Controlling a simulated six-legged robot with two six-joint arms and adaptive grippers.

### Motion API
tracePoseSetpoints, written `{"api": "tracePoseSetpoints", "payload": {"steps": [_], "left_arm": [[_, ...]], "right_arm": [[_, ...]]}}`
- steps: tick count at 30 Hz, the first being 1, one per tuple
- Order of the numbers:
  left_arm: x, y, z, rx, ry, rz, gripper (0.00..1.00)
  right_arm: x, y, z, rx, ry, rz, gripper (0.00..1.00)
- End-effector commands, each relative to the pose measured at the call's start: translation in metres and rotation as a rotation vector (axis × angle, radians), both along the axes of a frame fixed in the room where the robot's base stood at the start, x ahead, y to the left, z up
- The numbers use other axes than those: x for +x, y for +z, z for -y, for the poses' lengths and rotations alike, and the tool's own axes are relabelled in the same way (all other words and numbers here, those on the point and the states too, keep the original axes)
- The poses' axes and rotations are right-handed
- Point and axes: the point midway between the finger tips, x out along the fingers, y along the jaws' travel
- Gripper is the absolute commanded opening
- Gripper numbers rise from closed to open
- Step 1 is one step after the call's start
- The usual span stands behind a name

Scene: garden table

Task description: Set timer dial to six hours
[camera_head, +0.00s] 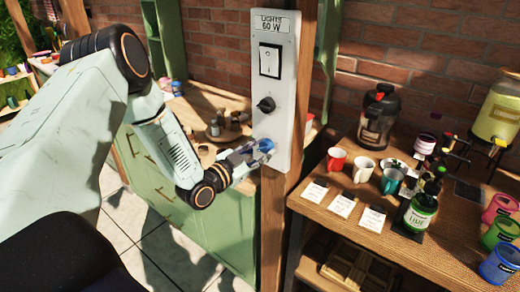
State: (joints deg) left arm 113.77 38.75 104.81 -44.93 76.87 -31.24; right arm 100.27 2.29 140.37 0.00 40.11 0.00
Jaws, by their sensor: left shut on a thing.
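A white control panel (287,80) is fixed upright on a wooden post. It bears a label reading "LIGHTS 60 W", a rocker switch (270,61), a black knob (266,104) and, lowest, a blue dial (266,145). My left gripper (258,150) reaches in from the left and is shut on the blue dial, its fingers partly covering it. I cannot read any hour marks around the dial, nor which way it points. The black knob is just above the gripper and untouched. My right gripper is not in view.
A wooden table (320,222) at right holds mugs, paper cards, a green bottle (420,212), a dark urn (378,117) and a yellow drink dispenser (497,108). A green cabinet (222,215) stands behind my left arm. The wooden post (272,225) runs below the panel.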

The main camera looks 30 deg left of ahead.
Motion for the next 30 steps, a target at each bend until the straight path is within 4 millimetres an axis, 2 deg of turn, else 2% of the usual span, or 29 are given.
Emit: {"api": "tracePoseSetpoints", "payload": {"steps": [5, 6, 13, 23, 30], "left_arm": [[0.001, 0.002, -0.001, 0.0, 0.002, 0.005, 0.06], [0.001, 0.002, -0.001, 0.0, 0.002, 0.005, 0.41], [0.001, 0.001, 0.0, -0.001, 0.001, 0.002, 0.6], [-0.001, 0.0, -0.001, -0.002, 0.002, 0.0, 0.61], [-0.026, 0.0, -0.006, -0.007, 0.006, 0.0, 0.61]], "right_arm": [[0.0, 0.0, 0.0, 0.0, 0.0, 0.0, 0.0], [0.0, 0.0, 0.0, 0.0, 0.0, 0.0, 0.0], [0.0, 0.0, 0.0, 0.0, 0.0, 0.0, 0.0], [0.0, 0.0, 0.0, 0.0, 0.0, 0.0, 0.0], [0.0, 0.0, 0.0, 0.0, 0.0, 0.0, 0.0]]}}
